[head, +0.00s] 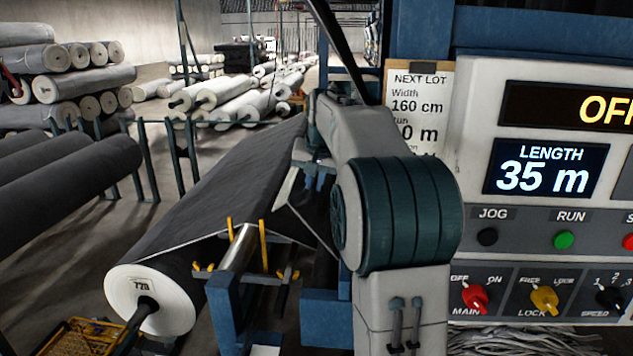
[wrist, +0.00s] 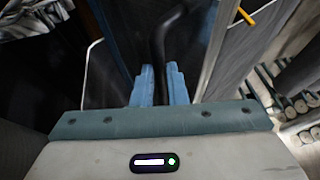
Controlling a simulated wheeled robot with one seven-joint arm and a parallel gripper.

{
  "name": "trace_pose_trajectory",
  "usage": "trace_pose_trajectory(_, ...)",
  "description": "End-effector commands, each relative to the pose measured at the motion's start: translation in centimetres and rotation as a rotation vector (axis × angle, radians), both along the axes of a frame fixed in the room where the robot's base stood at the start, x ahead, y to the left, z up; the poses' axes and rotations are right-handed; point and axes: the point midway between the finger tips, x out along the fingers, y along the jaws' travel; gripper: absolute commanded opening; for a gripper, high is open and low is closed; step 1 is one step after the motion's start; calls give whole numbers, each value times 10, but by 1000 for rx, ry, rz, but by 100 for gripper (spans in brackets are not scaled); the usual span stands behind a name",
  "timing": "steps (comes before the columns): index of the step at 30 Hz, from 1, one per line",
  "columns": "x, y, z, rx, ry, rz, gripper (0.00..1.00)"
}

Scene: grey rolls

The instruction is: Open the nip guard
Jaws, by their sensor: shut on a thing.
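My gripper (head: 316,183) is beyond my arm, at the far side of the machine, and mostly hidden by the arm in the head view. In the wrist view its two blue fingers (wrist: 160,88) are shut on a dark curved handle (wrist: 159,50) that runs up between them. A dark panel with a pale edge (wrist: 87,72) lies beside the handle; it looks like the nip guard, but its full outline and how far it stands open cannot be told. In the head view my arm covers most of this area.
A dark fabric roll (head: 150,298) on a white core lies at the front left, its sheet running back. The control panel (head: 520,218) at right reads "OFF" and "LENGTH 35 m", with a red MAIN knob (head: 474,298) and yellow LOCK knob (head: 544,300). Racked rolls (head: 65,80) stand behind.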

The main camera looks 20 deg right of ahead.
Motion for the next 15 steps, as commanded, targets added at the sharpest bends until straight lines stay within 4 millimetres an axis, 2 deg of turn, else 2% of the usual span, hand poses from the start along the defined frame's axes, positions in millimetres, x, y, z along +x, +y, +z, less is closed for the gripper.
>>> trace_pose_trajectory(3,-1,-2,-2,-3,5,-3,0)
trace_pose_trajectory(4,-1,-2,-3,-3,5,-3,21)
trace_pose_trajectory(6,0,-2,-3,-2,5,-2,34)
trace_pose_trajectory(15,0,1,-1,-1,2,2,34)
